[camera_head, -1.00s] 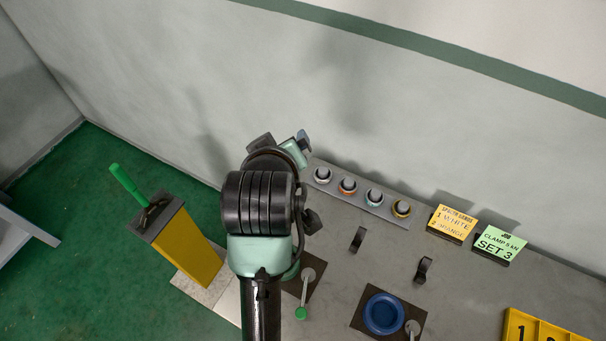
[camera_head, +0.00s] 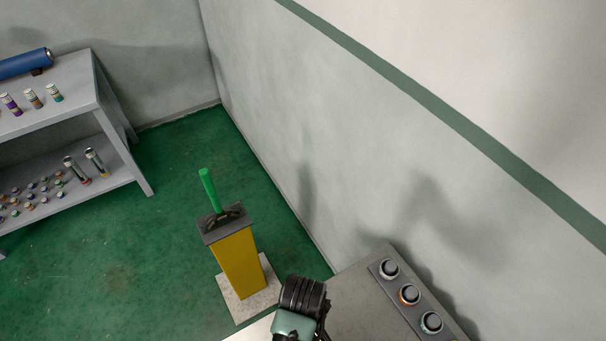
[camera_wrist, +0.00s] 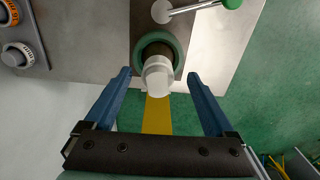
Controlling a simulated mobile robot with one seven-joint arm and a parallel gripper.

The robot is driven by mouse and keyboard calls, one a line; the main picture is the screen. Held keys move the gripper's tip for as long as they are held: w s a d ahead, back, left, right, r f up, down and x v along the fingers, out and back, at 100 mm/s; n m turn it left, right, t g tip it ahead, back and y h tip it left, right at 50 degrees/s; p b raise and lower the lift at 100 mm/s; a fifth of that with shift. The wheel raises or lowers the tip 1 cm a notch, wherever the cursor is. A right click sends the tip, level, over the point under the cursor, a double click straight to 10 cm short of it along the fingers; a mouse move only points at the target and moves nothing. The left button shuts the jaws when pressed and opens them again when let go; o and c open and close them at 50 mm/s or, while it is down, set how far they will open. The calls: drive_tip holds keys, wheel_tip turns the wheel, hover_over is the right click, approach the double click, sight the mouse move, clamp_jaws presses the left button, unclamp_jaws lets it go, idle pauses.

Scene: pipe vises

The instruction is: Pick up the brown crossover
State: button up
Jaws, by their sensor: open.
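A short piece with a brownish band (camera_head: 34,98) stands on the upper shelf at the left in the head view, between a purple-banded and a green-banded piece. I cannot tell for sure whether it is the brown crossover. My gripper (camera_wrist: 158,73) is open in the wrist view, its two blue fingers apart. A pale cylindrical piece (camera_wrist: 158,76) shows between the fingertips, with a dark brown part above it inside a green ring (camera_wrist: 176,48). The head view shows only my arm, not the fingers.
A grey shelf unit (camera_head: 97,98) holds a blue cylinder (camera_head: 22,64) and several small pieces. A yellow post with a green handle (camera_head: 239,262) stands near the wall. Green floor lies open between shelf and post.

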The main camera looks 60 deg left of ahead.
drive_tip(key=shift+w+a+f+p, duration=0.1)
drive_tip(key=shift+f+p, duration=0.05)
drive_tip(key=shift+f, duration=0.8)
drive_tip(key=shift+a+f+p, duration=0.15)
drive_tip(key=shift+f+p, duration=0.05)
drive_tip(key=shift+f, duration=0.75)
drive_tip(key=shift+w+a+f+p, duration=0.1)
drive_tip(key=shift+f+p, duration=0.05)
drive_tip(key=shift+f, duration=0.8)
clamp_jaws()
drive_tip(key=shift+r, duration=0.15)
